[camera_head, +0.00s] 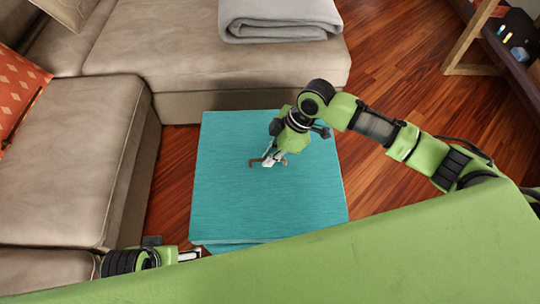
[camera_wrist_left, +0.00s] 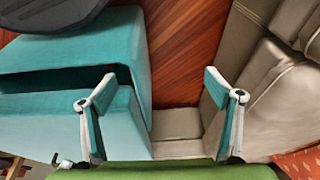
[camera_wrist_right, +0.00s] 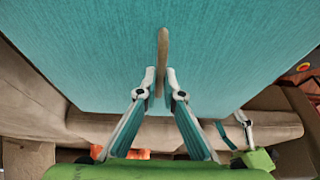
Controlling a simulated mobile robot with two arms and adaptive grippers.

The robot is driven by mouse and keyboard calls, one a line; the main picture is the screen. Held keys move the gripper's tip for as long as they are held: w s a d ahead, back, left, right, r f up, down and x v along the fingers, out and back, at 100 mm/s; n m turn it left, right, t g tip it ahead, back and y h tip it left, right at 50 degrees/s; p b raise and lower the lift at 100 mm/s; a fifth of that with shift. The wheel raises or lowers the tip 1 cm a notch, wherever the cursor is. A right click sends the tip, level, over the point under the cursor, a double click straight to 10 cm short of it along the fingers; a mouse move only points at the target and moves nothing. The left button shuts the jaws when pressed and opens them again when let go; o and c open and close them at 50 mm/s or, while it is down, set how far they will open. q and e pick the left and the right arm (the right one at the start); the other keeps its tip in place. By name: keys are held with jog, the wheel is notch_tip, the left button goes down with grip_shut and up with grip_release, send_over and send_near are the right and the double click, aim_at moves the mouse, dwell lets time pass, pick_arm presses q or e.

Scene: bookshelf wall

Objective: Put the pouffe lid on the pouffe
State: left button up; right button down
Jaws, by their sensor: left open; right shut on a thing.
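The teal pouffe lid (camera_head: 235,195) is a square panel in the middle of the head view, with a small brownish handle at its centre. It fills much of the right wrist view (camera_wrist_right: 80,40). My right gripper (camera_head: 268,162) is shut on that handle; the right wrist view shows its fingers (camera_wrist_right: 160,82) on either side of it. The pouffe is largely hidden under the lid; a teal edge shows below the lid's front. The left wrist view shows two teal parts (camera_wrist_left: 60,58) with a dark gap between them. My left gripper (camera_head: 190,255) is open and empty beside the front left corner.
A beige sofa (camera_head: 95,170) stands close on the left and behind. A folded grey blanket (camera_head: 280,20) lies on it, and an orange cushion (camera_head: 20,90) is at the far left. Wooden floor (camera_head: 390,85) is free on the right; a shelf (camera_head: 515,45) stands at the upper right.

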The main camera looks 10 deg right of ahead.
jog(key=shift+w+f+b, duration=0.1)
jog(key=shift+f+b, duration=0.25)
jog(key=shift+b, duration=0.15)
notch_tip(320, 180, down, 3)
jog(key=b, duration=0.3)
jog(key=shift+f, duration=0.1)
pick_arm(q)
jog(key=w+d+r+t+h, duration=0.1)
jog(key=w+d+r+t, duration=0.1)
jog(key=w+r+t, duration=0.2)
jog(key=shift+w+d+r+b, duration=0.15)
jog(key=shift+w+r+b, duration=0.15)
jog(key=shift+w+r, duration=0.85)
pick_arm(e)
jog(key=shift+a+f, duration=0.1)
jog(key=shift+f, duration=0.75)
pick_arm(q)
jog(key=shift+w+f, duration=0.35)
jog(key=shift+s+f, duration=0.15)
jog(key=shift+s, duration=0.15)
jog(key=shift+s+a+f+g, duration=0.3)
jog(key=shift+s+a, duration=0.1)
jog(key=shift+s, duration=0.3)
jog(key=shift+s, duration=0.1)
jog(key=shift+s+a+f, duration=0.1)
jog(key=shift+s+f, duration=0.05)
jog(key=shift+s, duration=0.15)
jog(key=shift+s+g+p, duration=0.1)
jog(key=shift+g+p, duration=0.2)
